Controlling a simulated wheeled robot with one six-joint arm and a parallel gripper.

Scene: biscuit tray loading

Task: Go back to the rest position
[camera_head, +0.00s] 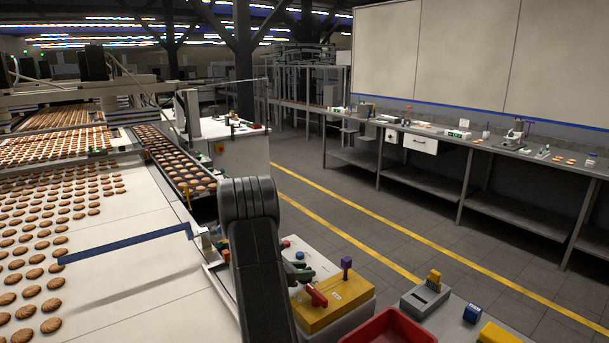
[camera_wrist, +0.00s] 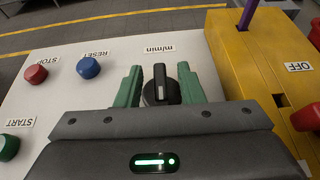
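My gripper (camera_wrist: 160,92) has two green fingers, spread apart on either side of a black knob (camera_wrist: 160,84) on a white control panel (camera_wrist: 108,66). The knob's narrow grip stands between the fingers, with no clear contact on it. The knob's label reads "m/min". In the head view my dark arm reaches forward in the lower middle, and my gripper (camera_head: 299,272) shows as green fingers just right of it, over the panel. The arm hides part of the panel, and the knob cannot be made out in that view.
A red STOP button (camera_wrist: 36,74), blue RESET button (camera_wrist: 88,67) and green START button (camera_wrist: 8,147) lie left of the knob. A yellow box (camera_head: 335,308) with a purple post (camera_head: 346,266) and a red lever (camera_head: 316,295) stands close right. A biscuit conveyor (camera_head: 120,275) fills the left.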

